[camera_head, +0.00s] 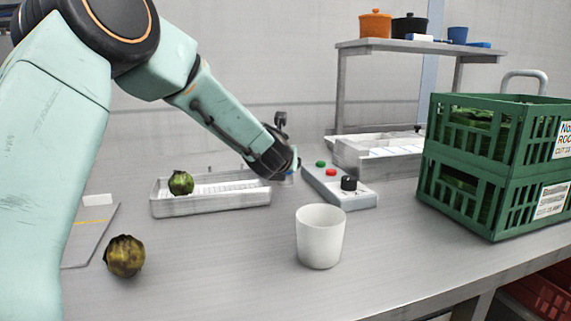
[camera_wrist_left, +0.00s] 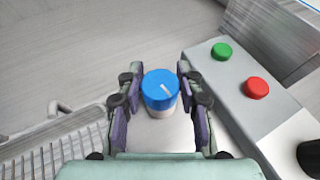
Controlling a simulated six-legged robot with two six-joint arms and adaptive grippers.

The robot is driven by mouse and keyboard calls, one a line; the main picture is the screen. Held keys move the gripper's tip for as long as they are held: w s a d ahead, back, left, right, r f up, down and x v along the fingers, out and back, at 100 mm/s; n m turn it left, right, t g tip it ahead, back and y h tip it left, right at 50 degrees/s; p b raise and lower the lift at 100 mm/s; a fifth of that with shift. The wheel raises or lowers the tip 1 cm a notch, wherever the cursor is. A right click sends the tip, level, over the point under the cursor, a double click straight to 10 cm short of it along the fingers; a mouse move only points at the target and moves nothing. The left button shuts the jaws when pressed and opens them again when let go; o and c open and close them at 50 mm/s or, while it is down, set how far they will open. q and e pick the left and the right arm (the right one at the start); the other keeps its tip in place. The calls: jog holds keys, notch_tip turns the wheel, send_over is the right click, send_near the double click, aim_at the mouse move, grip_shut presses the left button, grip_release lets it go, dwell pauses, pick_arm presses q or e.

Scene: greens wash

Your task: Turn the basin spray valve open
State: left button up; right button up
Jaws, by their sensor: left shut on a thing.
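A blue knob (camera_wrist_left: 160,88) with a short white slanted mark on top shows in the left wrist view. I take it to be the spray valve. It sits upright on a pale base, between the fingers of my left gripper (camera_wrist_left: 160,97), which is shut on its sides. In the head view my left gripper (camera_head: 287,168) reaches down beside the left end of the grey control box (camera_head: 345,198) and mostly hides the knob. My right gripper is not in view.
The control box carries a green button (camera_wrist_left: 222,51), a red button (camera_wrist_left: 256,87) and a black knob (camera_head: 348,183). A shallow tray (camera_head: 215,207) holds a green sprout. A white cup (camera_head: 320,237) and green crates (camera_head: 480,205) stand to the right. A brownish sprout (camera_head: 124,256) lies front left.

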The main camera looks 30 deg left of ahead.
pick_arm(q)
jog(key=c, duration=0.5)
jog(key=shift+d+n+y+p, duration=0.1)
jog(key=shift+n+y+p, duration=0.4)
jog(key=shift+y+p, duration=0.2)
jog(key=n+g+y+p, duration=0.4)
jog(key=p, duration=0.2)
jog(key=shift+r+n, duration=0.15)
jog(key=shift+n, duration=0.25)
jog(key=shift+n+g+y+p, duration=0.6)
jog(key=shift+n+g+p, duration=0.25)
jog(key=shift+p, duration=0.5)
jog(key=shift+f, duration=0.2)
jog(key=o, duration=1.2)
jog(key=shift+r, duration=0.1)
